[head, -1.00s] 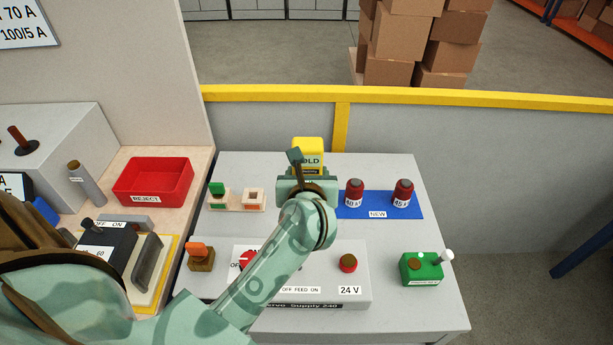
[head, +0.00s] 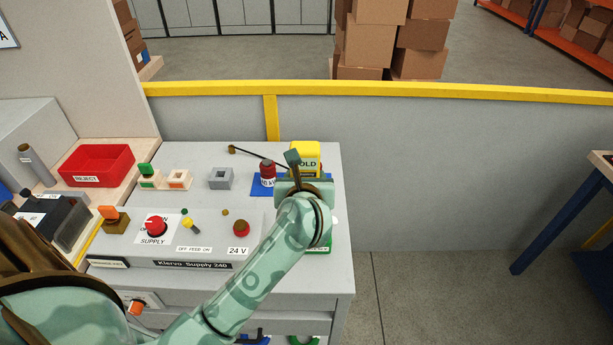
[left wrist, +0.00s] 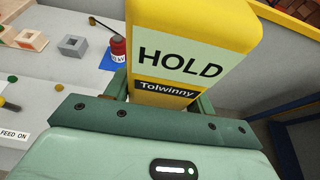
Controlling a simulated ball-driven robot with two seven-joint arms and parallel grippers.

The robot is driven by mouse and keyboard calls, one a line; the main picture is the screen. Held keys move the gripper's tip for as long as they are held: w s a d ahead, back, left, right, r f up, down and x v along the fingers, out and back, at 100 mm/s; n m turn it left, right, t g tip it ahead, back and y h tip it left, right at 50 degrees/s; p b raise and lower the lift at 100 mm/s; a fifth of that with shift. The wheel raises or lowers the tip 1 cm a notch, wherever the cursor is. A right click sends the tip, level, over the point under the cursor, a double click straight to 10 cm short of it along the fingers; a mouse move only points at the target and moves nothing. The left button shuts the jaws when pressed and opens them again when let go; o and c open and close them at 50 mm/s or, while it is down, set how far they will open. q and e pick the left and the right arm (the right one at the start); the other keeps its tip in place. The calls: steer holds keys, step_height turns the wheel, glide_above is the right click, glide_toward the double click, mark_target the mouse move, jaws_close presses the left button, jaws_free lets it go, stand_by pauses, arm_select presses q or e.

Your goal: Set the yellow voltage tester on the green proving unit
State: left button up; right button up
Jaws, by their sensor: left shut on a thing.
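The yellow voltage tester (head: 305,155), with a pale panel reading HOLD, is upright in my left gripper (head: 304,180). In the left wrist view the tester (left wrist: 193,45) fills the top middle, with the shut gripper (left wrist: 160,98) around its lower part. In the head view the tester appears over the right side of the blue mat. The green proving unit (head: 341,268) is at the table's right edge, mostly hidden behind my left forearm; its top cannot be seen well. It is not visible in the left wrist view. My right gripper is not in view.
A red fuse (head: 267,173) stands on the blue mat (head: 258,190). A grey socket block (head: 221,178) and a thin dark rod (head: 262,157) are left of it. The supply panel (head: 165,250) and red reject bin (head: 97,163) are further left. Floor lies beyond the table's right edge.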

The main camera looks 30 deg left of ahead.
arm_select(q)
steer(key=shift+a, duration=0.1)
steer(key=shift+f+b, duration=0.3)
steer(key=shift+f, duration=0.05)
steer(key=shift+f+b, duration=0.3)
steer(key=shift+f, duration=0.05)
step_height(320, 180, down, 4)
steer(key=b, duration=0.3)
steer(key=shift+f+b, duration=0.2)
steer(key=shift+b, duration=0.15)
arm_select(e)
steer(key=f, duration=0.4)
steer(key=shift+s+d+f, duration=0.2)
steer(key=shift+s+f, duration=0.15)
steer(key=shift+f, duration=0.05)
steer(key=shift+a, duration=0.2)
arm_select(q)
steer(key=shift+f+b, duration=0.45)
steer(key=shift+f, duration=0.15)
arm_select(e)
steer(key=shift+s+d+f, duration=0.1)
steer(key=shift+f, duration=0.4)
